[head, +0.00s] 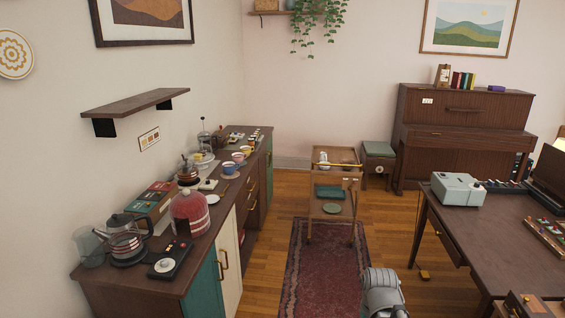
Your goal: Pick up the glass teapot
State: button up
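What looks like the glass teapot (125,245) stands upright near the front end of the long dark sideboard (95,284), at the left of the head view. It has a dark lid, a dark handle on its right side and a see-through body with reddish bands. It seems to rest on a dark round base. A clear glass jug (91,248) stands close on its left. A grey part of my arm shows at the bottom edge, right of centre, well away from the teapot. My gripper is not in view.
A wall shelf (136,102) hangs above.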

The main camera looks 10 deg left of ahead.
aim_at(188, 175)
jog(key=i, duration=3.35)
jog(key=u, duration=1.75)
